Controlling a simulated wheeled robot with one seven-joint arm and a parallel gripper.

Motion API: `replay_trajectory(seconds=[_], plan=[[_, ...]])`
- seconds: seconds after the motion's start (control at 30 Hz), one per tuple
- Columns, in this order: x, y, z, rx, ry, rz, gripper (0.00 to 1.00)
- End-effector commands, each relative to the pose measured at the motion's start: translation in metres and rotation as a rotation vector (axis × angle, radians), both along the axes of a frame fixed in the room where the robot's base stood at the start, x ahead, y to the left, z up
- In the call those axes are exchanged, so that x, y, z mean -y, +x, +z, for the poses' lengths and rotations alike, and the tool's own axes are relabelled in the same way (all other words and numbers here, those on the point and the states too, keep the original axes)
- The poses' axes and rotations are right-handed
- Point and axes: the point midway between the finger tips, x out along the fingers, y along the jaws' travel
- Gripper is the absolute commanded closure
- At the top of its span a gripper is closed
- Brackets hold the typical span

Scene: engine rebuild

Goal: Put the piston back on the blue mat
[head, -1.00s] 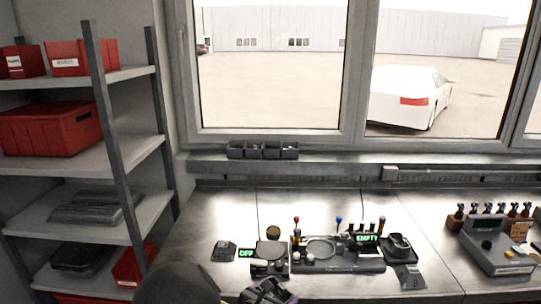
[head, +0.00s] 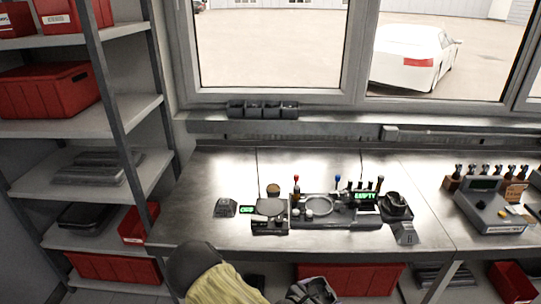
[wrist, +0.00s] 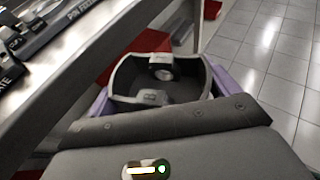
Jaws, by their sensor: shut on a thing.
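My gripper (head: 312,291) is low at the bottom edge of the head view, in front of the workbench. In the wrist view, its two purple-edged fingers (wrist: 160,98) are shut on a dark grey hollow part, which looks like the piston (wrist: 125,76). Its open end faces the wrist camera, and a round boss shows inside. The piston is held in the air beside the bench edge, apart from the bench. I cannot make out the blue mat in either view.
The steel workbench (head: 200,238) carries a black fixture (head: 350,218) with a green "EMPTY" sign and a small scale-like device (head: 270,207). Red bins (head: 350,275) stand beneath the bench. A shelf rack (head: 130,110) stands at left. Tiled floor (wrist: 265,55) is open at right.

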Motion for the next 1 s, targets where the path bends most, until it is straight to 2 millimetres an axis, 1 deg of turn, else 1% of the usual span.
replay_trajectory(seconds=[0.27, 0.47, 0.67, 0.83, 1.0], plan=[[0.001, 0.001, 0.001, 0.001, -0.002, 0.004, 0.54], [0.007, 0.001, 0.004, -0.002, -0.002, 0.05, 0.54], [0.013, 0.002, 0.007, -0.003, -0.001, 0.183, 0.54], [0.007, 0.001, 0.003, -0.002, -0.001, 0.331, 0.54], [0.0, 0.0, 0.001, 0.001, 0.0, 0.399, 0.54]])
